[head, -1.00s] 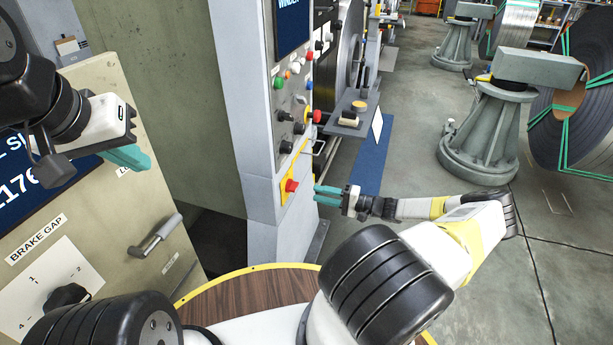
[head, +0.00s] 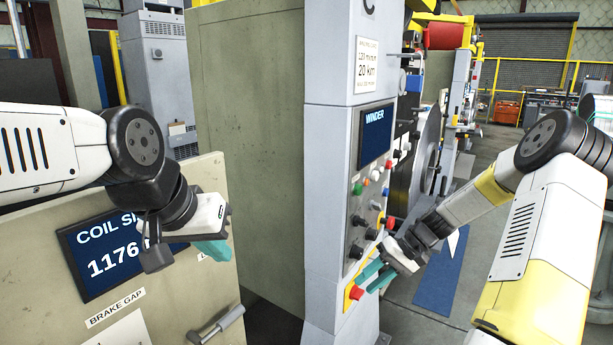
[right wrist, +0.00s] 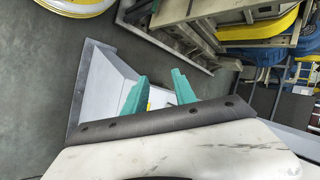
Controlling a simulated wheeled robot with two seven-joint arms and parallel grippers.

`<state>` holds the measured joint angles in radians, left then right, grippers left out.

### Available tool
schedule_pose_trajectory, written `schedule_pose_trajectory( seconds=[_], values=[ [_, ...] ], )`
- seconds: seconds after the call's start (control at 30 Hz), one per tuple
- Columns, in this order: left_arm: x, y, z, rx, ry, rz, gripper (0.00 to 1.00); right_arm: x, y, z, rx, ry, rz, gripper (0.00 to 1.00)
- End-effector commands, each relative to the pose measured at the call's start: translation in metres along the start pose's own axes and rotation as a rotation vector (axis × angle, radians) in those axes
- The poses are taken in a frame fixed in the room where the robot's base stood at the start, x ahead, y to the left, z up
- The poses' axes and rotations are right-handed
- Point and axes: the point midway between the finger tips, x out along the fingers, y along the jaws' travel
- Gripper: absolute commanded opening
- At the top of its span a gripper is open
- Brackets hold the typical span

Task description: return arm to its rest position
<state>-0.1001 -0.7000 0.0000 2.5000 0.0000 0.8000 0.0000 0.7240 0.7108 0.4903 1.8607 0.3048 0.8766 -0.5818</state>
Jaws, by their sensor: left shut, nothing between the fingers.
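My left gripper (head: 215,252) is shut and empty, in front of the grey-green cabinet with the "COIL" screen (head: 110,258). My right gripper (head: 370,277) is open and empty in the head view, its teal fingers apart. It hangs in front of the lower part of the winder column (head: 328,200), close in the picture to a red button (head: 357,293) on a yellow plate. I cannot tell whether they touch. In the right wrist view the two teal fingers (right wrist: 160,95) are spread with nothing gripped between them.
The winder panel with its screen (head: 376,137), knobs and coloured buttons is just above the right gripper. A handle (head: 215,326) sticks out from the cabinet below the left gripper. A blue floor mat (head: 440,275) lies right of the column.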

Motion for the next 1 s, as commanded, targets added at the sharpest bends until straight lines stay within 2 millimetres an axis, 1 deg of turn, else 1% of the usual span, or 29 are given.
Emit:
schedule_pose_trajectory(
  seconds=[0.03,0.17,0.37,0.47,0.6,0.7,0.8,0.9,1.0],
  values=[
    [0.0,0.0,0.0,0.0,0.0,0.0,0.0,-0.011,-0.016,0.006,-0.023,-0.008,0.065,0.33],
    [0.0,0.0,0.0,0.0,0.0,0.0,0.0,-0.038,-0.049,0.025,-0.054,-0.009,0.212,0.33],
    [0.0,0.0,0.0,0.0,0.0,0.0,0.0,-0.079,-0.1,0.059,-0.098,0.049,0.402,0.33],
    [0.0,0.0,0.0,0.0,0.0,0.0,0.0,-0.098,-0.124,0.08,-0.118,0.103,0.477,0.33],
    [0.0,0.0,0.0,0.0,0.0,0.0,0.0,-0.123,-0.155,0.113,-0.144,0.195,0.552,0.33],
    [0.0,0.0,0.0,0.0,0.0,0.0,0.0,-0.137,-0.173,0.138,-0.162,0.273,0.584,0.33],
    [0.0,0.0,0.0,0.0,0.0,0.0,0.0,-0.149,-0.187,0.163,-0.178,0.353,0.594,0.33],
    [0.0,0.0,0.0,0.0,0.0,0.0,0.0,-0.156,-0.196,0.185,-0.191,0.422,0.589,0.33],
    [0.0,0.0,0.0,0.0,0.0,0.0,0.0,-0.16,-0.201,0.2,-0.2,0.472,0.576,0.33]
  ],
)
